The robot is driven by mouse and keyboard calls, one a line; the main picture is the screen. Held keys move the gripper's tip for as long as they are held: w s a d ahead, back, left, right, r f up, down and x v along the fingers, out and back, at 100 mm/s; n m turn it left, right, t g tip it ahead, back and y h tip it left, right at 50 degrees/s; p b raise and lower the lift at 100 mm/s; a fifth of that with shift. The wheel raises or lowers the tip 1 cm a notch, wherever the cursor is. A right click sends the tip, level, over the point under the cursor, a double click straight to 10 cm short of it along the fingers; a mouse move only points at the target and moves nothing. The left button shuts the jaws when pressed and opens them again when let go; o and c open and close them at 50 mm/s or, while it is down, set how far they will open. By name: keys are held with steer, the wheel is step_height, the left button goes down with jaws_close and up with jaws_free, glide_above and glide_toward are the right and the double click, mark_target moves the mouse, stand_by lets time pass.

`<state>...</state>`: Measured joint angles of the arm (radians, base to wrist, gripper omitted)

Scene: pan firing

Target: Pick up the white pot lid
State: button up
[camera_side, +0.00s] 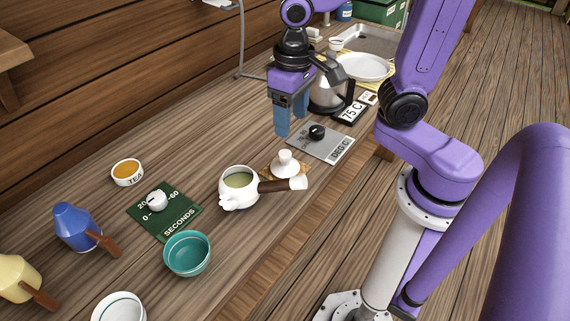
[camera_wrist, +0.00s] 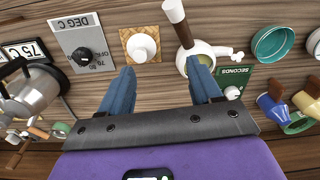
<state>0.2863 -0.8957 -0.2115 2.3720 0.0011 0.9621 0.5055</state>
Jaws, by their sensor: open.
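The white pot lid (camera_side: 286,162) has a round knob and lies on a small tan mat (camera_side: 268,173) on the wooden counter. In the wrist view the lid (camera_wrist: 142,46) sits ahead of the fingers, left of the middle of the gap between them. My gripper (camera_side: 290,125) has blue fingers, pointing down, and is above the counter behind the lid in the side view. In the wrist view my gripper (camera_wrist: 163,85) is open with nothing between its fingers. The white pot (camera_side: 238,187) stands uncovered beside the lid, with greenish content and a brown handle reaching past the lid.
A grey temperature plate (camera_side: 322,148) with a black knob lies right of the lid. A metal kettle (camera_side: 328,95) stands behind my gripper. A green timer plate (camera_side: 180,215), a teal bowl (camera_side: 187,254) and a tea dish (camera_side: 127,172) lie to the left.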

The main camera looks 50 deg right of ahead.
steer(key=w+m, duration=0.4)
steer(key=m, duration=1.5)
glide_above(284, 153)
step_height(284, 153, down, 16)
steer(key=shift+r, duration=0.15)
stand_by(0.4)
jaws_close()
